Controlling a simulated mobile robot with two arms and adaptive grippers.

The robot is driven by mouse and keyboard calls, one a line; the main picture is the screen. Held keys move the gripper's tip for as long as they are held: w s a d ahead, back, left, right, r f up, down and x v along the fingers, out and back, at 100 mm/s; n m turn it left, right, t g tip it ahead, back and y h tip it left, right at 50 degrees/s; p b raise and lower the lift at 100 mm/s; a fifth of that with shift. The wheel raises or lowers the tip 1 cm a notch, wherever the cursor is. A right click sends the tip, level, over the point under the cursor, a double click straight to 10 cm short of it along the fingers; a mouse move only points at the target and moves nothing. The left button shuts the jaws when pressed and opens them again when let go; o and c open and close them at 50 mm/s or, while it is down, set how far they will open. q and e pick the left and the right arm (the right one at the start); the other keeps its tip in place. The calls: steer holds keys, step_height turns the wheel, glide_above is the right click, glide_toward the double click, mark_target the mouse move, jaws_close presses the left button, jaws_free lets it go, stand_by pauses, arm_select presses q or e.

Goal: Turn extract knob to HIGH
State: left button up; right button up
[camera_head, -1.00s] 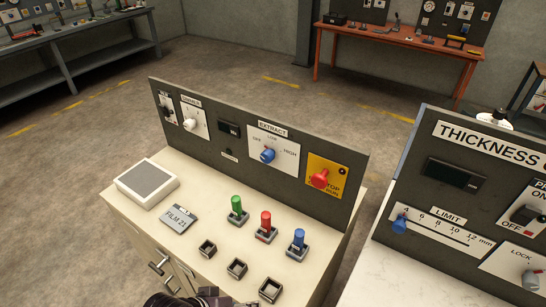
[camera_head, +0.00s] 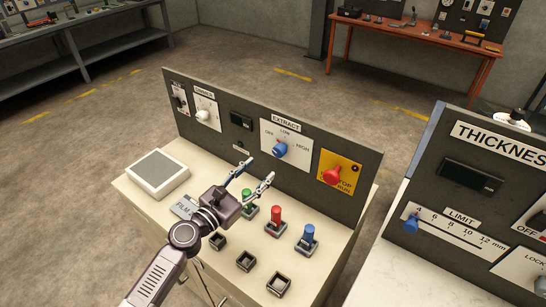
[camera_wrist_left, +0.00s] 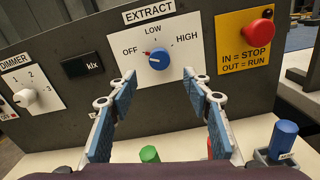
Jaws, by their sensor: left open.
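The blue extract knob (camera_head: 280,149) sits on a white plate (camera_head: 301,158) labelled EXTRACT, with OFF, LOW and HIGH around it. It also shows in the left wrist view (camera_wrist_left: 159,61), with a small red mark at its upper left, on the OFF side; the exact setting is hard to tell. My left gripper (camera_head: 261,168) is open and empty, above the desk and short of the panel. In the left wrist view its two blue-padded fingers (camera_wrist_left: 159,75) are spread, with the knob between and beyond their tips. My right gripper is not in view.
A red stop button (camera_head: 335,175) on a yellow plate is right of the knob. A white dimmer knob (camera_head: 203,115) is to the left. Green (camera_head: 247,197), red (camera_head: 275,218) and blue (camera_head: 308,236) upright handles stand on the desk below the gripper.

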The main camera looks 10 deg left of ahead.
mark_target(277, 154)
arm_select(q)
steer(key=x, duration=0.7)
steer(key=shift+w+d, duration=0.1)
steer(key=shift+w, duration=0.25)
steer(key=c, duration=1.1)
